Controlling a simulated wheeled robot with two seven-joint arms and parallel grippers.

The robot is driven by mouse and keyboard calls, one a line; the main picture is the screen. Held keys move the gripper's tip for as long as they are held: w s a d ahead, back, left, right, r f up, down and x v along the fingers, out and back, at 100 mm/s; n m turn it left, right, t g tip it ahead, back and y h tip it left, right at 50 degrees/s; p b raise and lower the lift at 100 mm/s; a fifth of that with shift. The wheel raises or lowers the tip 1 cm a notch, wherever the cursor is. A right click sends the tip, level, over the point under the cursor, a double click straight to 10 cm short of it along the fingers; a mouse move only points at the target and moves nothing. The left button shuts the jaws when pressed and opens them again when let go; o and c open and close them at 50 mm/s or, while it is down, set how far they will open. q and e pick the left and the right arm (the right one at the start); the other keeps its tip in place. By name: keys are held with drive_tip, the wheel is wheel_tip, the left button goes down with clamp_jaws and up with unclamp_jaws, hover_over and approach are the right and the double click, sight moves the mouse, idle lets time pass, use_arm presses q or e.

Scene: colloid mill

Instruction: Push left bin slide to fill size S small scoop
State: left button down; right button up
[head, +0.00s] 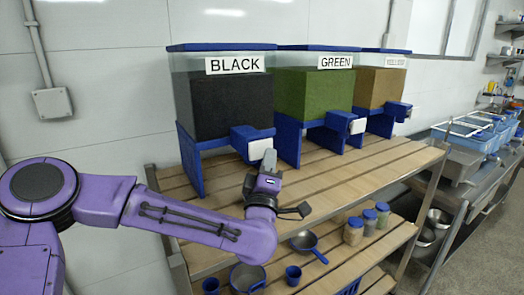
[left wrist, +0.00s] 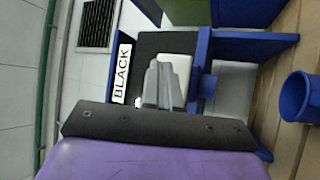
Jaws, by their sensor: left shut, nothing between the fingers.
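The left bin, labelled BLACK (head: 235,105), is clear with dark granules and a blue lid and stand. Its blue outlet (head: 243,138) carries a white slide (head: 261,149) on the front. My left gripper (head: 268,160) is shut and empty, its tips just below and in front of the white slide. In the left wrist view the closed fingers (left wrist: 161,84) overlap the white slide (left wrist: 182,62); I cannot tell whether they touch it. A blue cup (left wrist: 298,97) stands at the right of the left wrist view; I cannot tell whether it is the small scoop.
GREEN (head: 320,95) and brown (head: 378,88) bins stand to the right on the slatted wooden table (head: 345,182). The lower shelf holds blue cups (head: 293,275), pans (head: 304,242) and blue-lidded jars (head: 353,231). A metal sink counter (head: 465,160) is at the far right.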

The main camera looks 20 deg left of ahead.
use_arm(q)
drive_tip(key=shift+w+a, duration=0.1)
idle(0.6)
drive_tip(key=shift+w+a, duration=0.2)
drive_tip(key=shift+a, duration=0.05)
drive_tip(key=shift+w+a, duration=0.6)
drive_tip(key=shift+a, duration=0.15)
idle(1.2)
drive_tip(key=shift+s+d+b, duration=0.6)
drive_tip(key=shift+s+d, duration=0.1)
drive_tip(key=shift+d, duration=0.15)
drive_tip(key=shift+s+d, duration=0.15)
drive_tip(key=shift+d, duration=0.05)
drive_tip(key=shift+d, duration=0.1)
